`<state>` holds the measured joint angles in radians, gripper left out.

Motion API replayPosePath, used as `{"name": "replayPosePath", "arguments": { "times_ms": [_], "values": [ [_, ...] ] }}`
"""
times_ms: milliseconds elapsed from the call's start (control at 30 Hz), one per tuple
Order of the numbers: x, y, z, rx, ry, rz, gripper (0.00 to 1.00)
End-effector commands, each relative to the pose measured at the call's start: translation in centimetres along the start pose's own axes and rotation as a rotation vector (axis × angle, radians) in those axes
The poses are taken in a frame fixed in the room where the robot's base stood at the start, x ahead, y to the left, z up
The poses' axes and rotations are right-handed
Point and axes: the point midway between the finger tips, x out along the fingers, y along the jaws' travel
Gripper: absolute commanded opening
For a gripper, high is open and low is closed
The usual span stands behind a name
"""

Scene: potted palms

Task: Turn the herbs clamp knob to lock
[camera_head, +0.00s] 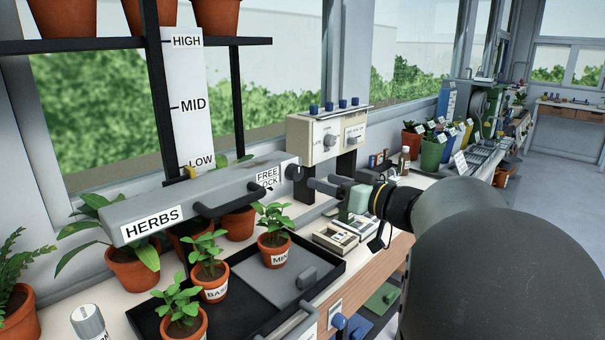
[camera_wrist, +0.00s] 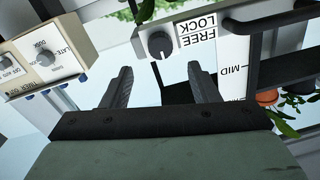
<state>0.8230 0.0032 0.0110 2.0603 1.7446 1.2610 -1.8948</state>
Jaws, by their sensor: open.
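The grey herbs bar (camera_head: 185,200), lettered HERBS, runs across the head view at the height of the LOW mark. The dark round clamp knob (camera_head: 294,173) is on its right end, beside a FREE/LOCK label (camera_head: 267,178). In the wrist view the black knob (camera_wrist: 159,45) is ahead on the light end face, with the upside-down label (camera_wrist: 197,34) to its right. I cannot tell which word the knob points at. My gripper (camera_head: 314,184) is just right of the knob, facing it. In the wrist view its open fingers (camera_wrist: 160,88) are empty, with the knob roughly centred beyond them.
A control box (camera_head: 326,138) with knobs and blue buttons stands behind my gripper; it also shows at left in the wrist view (camera_wrist: 45,58). Potted herbs (camera_head: 208,268) stand in a black tray (camera_head: 250,325) below the bar. A black handle (camera_head: 230,197) juts from the bar's front.

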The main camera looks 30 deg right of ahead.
Motion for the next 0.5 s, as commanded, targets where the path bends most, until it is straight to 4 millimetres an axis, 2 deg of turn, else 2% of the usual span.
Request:
{"name": "replayPosePath", "arguments": {
  "times_ms": [33,200,333,500],
  "values": [
    [1.2,-0.1,-0.1,0.001,-0.001,-0.003,0.55],
    [4.4,-0.1,0.0,0.001,-0.001,-0.003,0.55],
    [6.0,0.0,0.0,0.001,-0.001,-0.002,0.55],
    [7.0,0.0,0.0,0.001,0.000,-0.001,0.55]
  ]
}}
